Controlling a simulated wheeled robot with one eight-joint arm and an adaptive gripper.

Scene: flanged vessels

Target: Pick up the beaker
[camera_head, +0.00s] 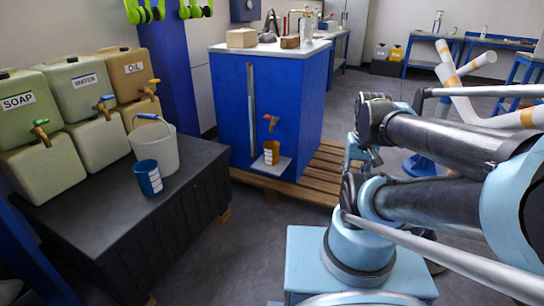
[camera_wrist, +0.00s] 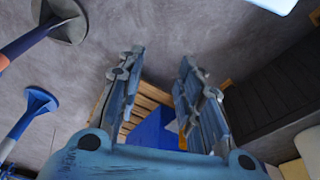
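Two beaker-like cups show in the head view. A blue beaker (camera_head: 148,177) with a white label stands upright on the dark bench, in front of a white bucket. A smaller yellow-orange beaker (camera_head: 271,152) with a white label stands on a small ledge of the blue cabinet, below a red-handled tap. My gripper (camera_wrist: 162,60) shows in the wrist view with its two fingers spread apart and nothing between them. It is away from both beakers. No beaker can be clearly made out in the wrist view.
The dark bench (camera_head: 180,199) also holds the white bucket (camera_head: 155,147) and stacked soap, water and oil containers (camera_head: 72,85). The blue cabinet (camera_head: 290,105) stands on a wooden pallet (camera_head: 326,172). Grey floor lies open between the bench and my base.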

